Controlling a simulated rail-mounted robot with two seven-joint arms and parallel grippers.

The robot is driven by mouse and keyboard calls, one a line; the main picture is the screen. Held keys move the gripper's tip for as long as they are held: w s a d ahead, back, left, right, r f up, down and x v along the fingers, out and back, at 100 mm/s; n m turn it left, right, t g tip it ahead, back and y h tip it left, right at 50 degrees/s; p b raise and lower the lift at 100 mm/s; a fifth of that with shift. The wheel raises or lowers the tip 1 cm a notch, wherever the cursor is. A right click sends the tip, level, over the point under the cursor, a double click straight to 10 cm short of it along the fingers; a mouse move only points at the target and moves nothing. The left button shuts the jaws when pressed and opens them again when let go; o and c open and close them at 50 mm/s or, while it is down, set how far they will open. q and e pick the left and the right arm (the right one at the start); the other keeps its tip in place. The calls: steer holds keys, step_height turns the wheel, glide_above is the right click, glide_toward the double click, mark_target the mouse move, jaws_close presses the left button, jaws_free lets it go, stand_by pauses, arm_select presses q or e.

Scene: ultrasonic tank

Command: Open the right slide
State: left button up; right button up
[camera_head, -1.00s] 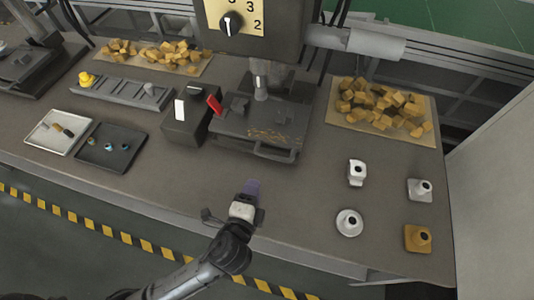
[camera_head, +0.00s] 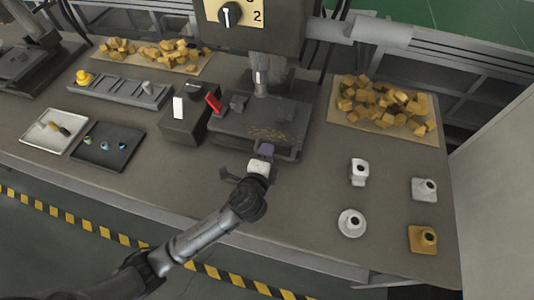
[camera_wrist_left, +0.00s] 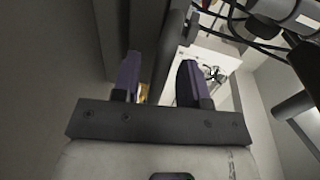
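The right slide (camera_head: 230,127) is a dark flat plate under the machine column, with a bar handle (camera_head: 286,156) along its front edge. My left gripper (camera_head: 265,149) is at that front edge, its purple fingertips over or beside the handle. In the left wrist view, the two purple fingers (camera_wrist_left: 158,82) stand apart with a gap between them. A dark bar (camera_wrist_left: 172,45) runs up behind and between them; I cannot tell whether it touches either finger. The left gripper and its wrist hide part of the handle. My right gripper is not in view.
White fittings (camera_head: 358,172) and a brass one (camera_head: 422,239) stand on the right. A tray of brown blocks (camera_head: 431,133) lies at the back right. The table front is clear.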

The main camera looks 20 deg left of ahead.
arm_select(q)
steer(key=shift+w+a+f, duration=0.1)
steer(key=shift+w, duration=0.3)
steer(key=shift+c, duration=0.3)
jaws_close()
